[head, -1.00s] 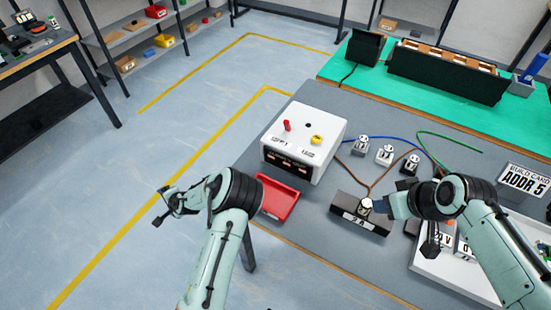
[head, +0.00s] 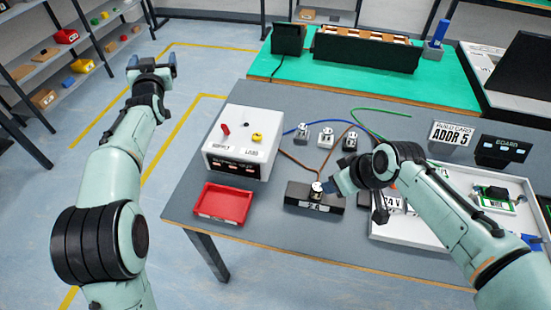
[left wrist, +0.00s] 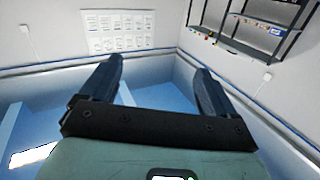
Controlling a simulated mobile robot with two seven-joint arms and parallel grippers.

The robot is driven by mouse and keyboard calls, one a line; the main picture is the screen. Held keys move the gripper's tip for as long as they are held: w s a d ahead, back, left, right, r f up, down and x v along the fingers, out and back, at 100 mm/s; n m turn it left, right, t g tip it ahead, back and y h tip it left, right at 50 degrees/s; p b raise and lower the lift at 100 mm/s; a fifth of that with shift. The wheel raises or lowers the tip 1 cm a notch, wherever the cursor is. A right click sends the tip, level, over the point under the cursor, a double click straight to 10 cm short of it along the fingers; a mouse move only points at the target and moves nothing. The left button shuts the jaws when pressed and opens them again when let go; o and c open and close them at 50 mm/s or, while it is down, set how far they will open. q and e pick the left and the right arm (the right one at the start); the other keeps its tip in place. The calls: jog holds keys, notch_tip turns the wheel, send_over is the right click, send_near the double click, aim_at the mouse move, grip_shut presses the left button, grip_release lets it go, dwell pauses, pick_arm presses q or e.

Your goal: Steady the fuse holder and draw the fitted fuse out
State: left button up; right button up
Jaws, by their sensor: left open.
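The fuse holder (head: 301,198) is a black block with a white label on its front, lying near the front edge of the grey table. The fitted fuse (head: 317,187) stands in its top and shows a pale round end. My right gripper (head: 328,187) is at the fuse from the right; its fingers are partly hidden by my wrist, so I cannot tell whether they grip it. My left gripper (head: 152,63) is open and empty, out over the floor left of the table. Its two spread fingers show in the left wrist view (left wrist: 160,88) with nothing between them.
A red tray (head: 222,203) lies at the front left. Small fuse-like blocks (head: 327,138) with wires lie behind. A white tray (head: 400,228) is at the right.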

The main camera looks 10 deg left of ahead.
pick_arm(q)
jog(key=s+d+r+n+t, duration=0.15)
jog(key=s+r+n, duration=0.25)
jog(key=r, duration=0.7)
jog(key=s+d+r+n+t+h, duration=0.1)
jog(key=s+r+n+t, duration=0.3)
jog(key=r, duration=0.7)
jog(key=s+d+r+n+t, duration=0.15)
jog(key=s+r+n, duration=0.3)
jog(key=r, duration=0.65)
jog(key=w+d+f+m+g+h, duration=0.1)
jog(key=w+d+f+g+h, duration=0.45)
jog(key=d+f, duration=0.55)
jog(key=w+d+f+g+h, duration=0.4)
jog(key=w+d+f, duration=0.2)
jog(key=d+f, duration=0.5)
jog(key=n+g+h, duration=0.2)
jog(key=g, duration=1.1)
send_near(294, 189)
jog(key=x, duration=1)
jog(key=shift+f, duration=0.35)
